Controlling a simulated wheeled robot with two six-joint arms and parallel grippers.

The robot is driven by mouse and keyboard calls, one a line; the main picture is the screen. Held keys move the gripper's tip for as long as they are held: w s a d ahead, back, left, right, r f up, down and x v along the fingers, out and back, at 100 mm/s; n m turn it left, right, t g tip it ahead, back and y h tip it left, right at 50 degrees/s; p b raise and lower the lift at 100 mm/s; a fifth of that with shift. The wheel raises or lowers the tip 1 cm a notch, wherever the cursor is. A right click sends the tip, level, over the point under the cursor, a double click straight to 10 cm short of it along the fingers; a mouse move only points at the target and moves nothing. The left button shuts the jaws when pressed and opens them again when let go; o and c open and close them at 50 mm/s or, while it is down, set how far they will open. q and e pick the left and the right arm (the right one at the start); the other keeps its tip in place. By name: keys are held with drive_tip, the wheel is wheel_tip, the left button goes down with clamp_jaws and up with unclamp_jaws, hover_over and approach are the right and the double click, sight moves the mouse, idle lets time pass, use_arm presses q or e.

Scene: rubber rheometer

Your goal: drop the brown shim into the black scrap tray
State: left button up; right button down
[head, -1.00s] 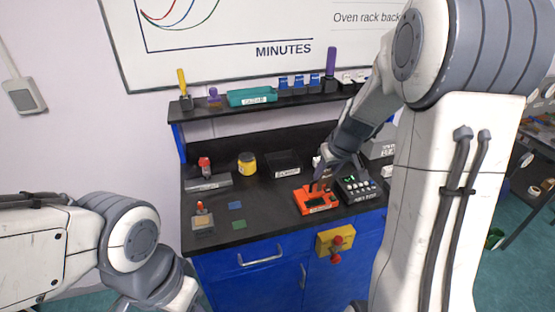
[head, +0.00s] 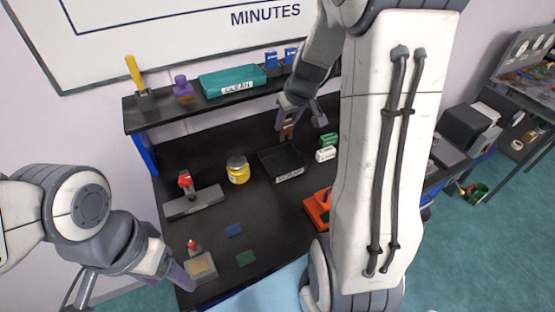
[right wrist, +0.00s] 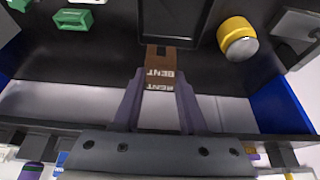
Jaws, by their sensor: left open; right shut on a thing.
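The brown shim (right wrist: 160,72), marked BENT, is held between the fingers of my right gripper (right wrist: 160,88). In the head view the shim (head: 287,131) hangs raised near the back edge of the black scrap tray (head: 268,168). In the right wrist view the tray (right wrist: 172,18) lies just beyond the shim's far end, and its floor looks empty in the visible part. My left gripper (head: 176,275) is open, low at the left near the bench's front corner, with its fingers partly hidden.
A yellow jar (head: 238,171) stands left of the tray, green and white blocks (head: 327,147) right of it. An orange device (head: 318,208) is partly behind my right arm. The shelf (head: 160,117) behind bears a teal tray (head: 232,81).

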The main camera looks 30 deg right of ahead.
drive_tip(key=shift+d+f+b, duration=0.1)
drive_tip(key=shift+f+b, duration=1.75)
drive_tip(key=shift+f, duration=0.9)
drive_tip(key=shift+c, duration=1.8)
unclamp_jaws()
drive_tip(key=v, duration=1)
drive_tip(key=shift+s+r+b, duration=0.15)
drive_tip(key=shift+r+b, duration=0.1)
drive_tip(key=shift+b, duration=0.2)
